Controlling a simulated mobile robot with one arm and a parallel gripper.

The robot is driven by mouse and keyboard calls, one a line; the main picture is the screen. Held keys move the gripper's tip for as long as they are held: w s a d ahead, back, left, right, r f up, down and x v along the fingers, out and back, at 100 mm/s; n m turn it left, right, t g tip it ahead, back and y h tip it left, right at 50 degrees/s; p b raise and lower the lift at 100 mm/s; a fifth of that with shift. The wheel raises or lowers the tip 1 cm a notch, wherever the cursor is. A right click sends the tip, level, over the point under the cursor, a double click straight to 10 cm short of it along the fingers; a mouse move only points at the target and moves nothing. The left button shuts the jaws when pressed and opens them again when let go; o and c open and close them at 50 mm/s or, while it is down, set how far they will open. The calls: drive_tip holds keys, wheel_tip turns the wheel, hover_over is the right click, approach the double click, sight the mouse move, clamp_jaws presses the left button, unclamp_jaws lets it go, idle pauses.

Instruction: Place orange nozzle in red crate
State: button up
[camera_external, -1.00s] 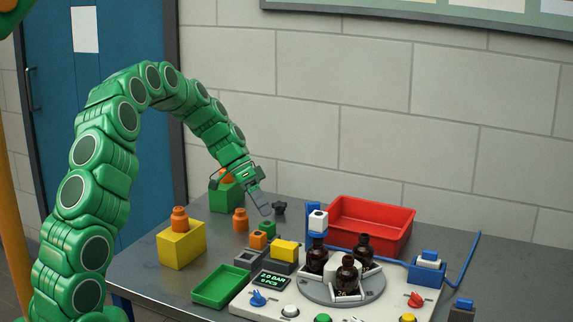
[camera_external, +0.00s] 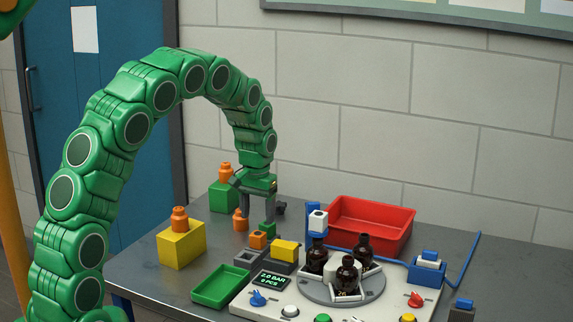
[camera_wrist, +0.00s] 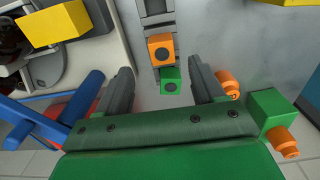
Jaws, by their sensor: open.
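In the external view, orange nozzles stand on a yellow block (camera_external: 180,219), on a green block (camera_external: 225,172) and on the table (camera_external: 241,222). The wrist view shows the table nozzle (camera_wrist: 229,84) just outside the right finger, which partly covers it, and the green-block nozzle (camera_wrist: 282,142) at lower right. My gripper (camera_external: 257,213) is open and empty, pointing down beside the table nozzle. In the wrist view, an orange cube (camera_wrist: 161,50) and a green cube (camera_wrist: 171,81) show between its fingers (camera_wrist: 160,66). The red crate (camera_external: 382,242) looks empty at the back right; part of its floor is hidden.
A control panel with a turntable holding amber bottles (camera_external: 347,272) fills the front middle. A green tray (camera_external: 222,287) lies left of it. A blue post with a white cap (camera_external: 318,221) stands before the crate. A blue cable (camera_external: 463,265) runs at the right.

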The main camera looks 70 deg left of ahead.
sight(257, 235)
drive_tip(key=shift+s+f, duration=0.2)
drive_tip(key=shift+f, duration=3.55)
drive_tip(key=shift+c, duration=0.3)
drive_tip(key=shift+r, duration=0.1)
drive_tip(key=c, duration=1.1)
